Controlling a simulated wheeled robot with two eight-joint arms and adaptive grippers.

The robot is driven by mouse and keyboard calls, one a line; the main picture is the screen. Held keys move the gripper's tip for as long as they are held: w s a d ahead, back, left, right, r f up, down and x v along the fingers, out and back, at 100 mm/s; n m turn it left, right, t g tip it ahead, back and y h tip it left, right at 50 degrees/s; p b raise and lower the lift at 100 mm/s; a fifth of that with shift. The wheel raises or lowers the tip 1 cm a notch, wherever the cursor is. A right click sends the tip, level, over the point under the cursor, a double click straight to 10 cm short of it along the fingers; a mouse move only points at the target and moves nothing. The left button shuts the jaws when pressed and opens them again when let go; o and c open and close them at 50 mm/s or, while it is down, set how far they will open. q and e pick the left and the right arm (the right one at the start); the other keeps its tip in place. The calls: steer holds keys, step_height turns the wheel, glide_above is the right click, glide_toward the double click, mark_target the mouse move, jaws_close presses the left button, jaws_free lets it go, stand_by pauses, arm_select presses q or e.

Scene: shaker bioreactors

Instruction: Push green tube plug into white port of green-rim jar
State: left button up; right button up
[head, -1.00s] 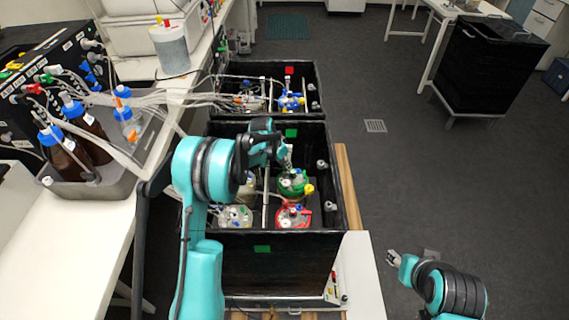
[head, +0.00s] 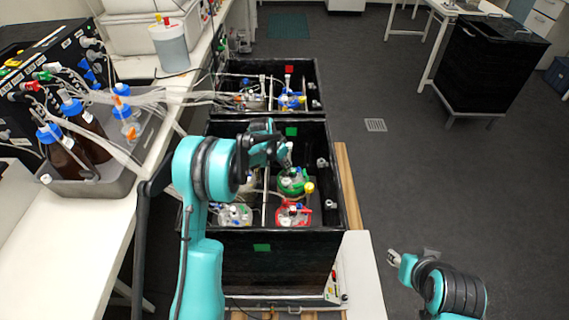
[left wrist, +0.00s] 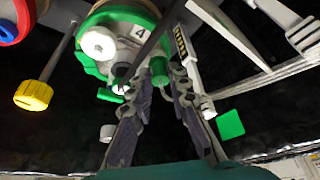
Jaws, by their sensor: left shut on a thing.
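The green-rim jar (head: 294,186) stands in the near black box, under my left gripper in the head view. In the left wrist view its green rim (left wrist: 118,14) and lid marked 4 fill the top middle. My left gripper (left wrist: 161,82) is shut on the green tube plug (left wrist: 159,69), which sits between the fingertips close beside the rim. Whether the plug touches the port cannot be told. My right gripper (head: 393,257) is low at the right, away from the box; its fingers are too small to read.
A red-rim jar (head: 293,215) stands just in front of the green one, with a yellow plug (left wrist: 33,95) nearby. The black box wall (head: 345,190) encloses the jars closely. A second box with a blue-capped jar (head: 291,101) is behind.

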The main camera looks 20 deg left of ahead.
arm_select(q)
steer(key=o, duration=0.9)
steer(key=v, duration=1.2)
steer(key=s+d+r+n+t+y, duration=0.1)
steer(key=s+d+r, duration=0.1)
steer(key=s+r, duration=0.45)
steer(key=s+d+r+n, duration=0.2)
steer(key=s+r, duration=0.1)
steer(key=s, duration=0.6)
steer(key=s+f+n, duration=0.1)
steer(key=s, duration=0.4)
steer(key=s+d+f+n+t, duration=0.1)
steer(key=s, duration=0.5)
steer(key=s+f+t+y, duration=0.1)
steer(key=s, duration=0.4)
steer(key=shift+s+d+f+n, duration=0.2)
steer(key=shift+s+d+n, duration=0.1)
steer(key=shift+n, duration=0.1)
